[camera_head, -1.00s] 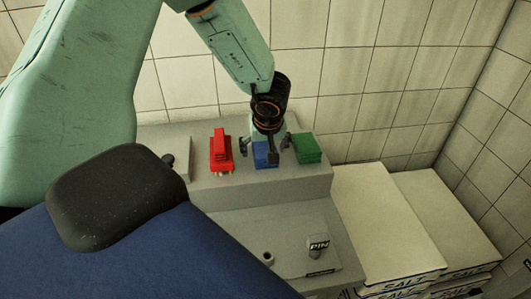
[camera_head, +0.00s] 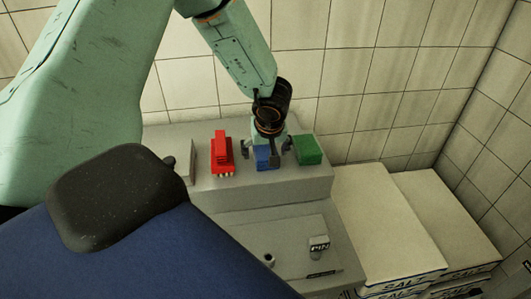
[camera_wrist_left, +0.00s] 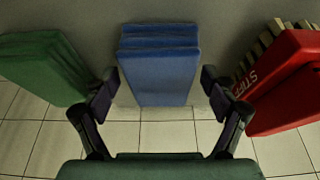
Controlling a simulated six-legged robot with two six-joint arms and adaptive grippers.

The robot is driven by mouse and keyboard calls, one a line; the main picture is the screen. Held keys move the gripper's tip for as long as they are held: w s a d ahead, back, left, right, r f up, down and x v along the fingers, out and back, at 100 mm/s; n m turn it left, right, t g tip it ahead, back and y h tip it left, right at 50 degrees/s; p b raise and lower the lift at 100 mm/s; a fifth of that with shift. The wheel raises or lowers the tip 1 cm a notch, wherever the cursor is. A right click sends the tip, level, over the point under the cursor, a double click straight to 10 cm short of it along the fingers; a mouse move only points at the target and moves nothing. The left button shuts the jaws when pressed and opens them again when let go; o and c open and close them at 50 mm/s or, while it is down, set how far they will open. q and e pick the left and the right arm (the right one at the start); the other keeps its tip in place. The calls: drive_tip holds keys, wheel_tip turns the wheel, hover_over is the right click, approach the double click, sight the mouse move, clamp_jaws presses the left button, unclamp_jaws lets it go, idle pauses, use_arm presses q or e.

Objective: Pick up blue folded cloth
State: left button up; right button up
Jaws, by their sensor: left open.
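A gap shows between each finger and the cloth's sides. My right gripper is not in view.
A red brush-like object (camera_head: 222,155) with pale bristles stands left of the cloth. A tiled wall (camera_head: 345,90) rises behind. A lower grey surface holds a small block marked PIN (camera_head: 319,246).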

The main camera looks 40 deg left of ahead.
sight(266, 149)
use_arm(q)
drive_tip(key=shift+s+r, duration=0.1)
drive_tip(key=c, duration=1.1)
drive_tip(key=shift+c, duration=0.2)
drive_tip(key=shift+r+b, duration=0.1)
drive_tip(key=shift+b, duration=0.35)
wheel_tip(266, 149, up, 10)
drive_tip(key=p, duration=0.3)
drive_tip(key=shift+r, duration=0.15)
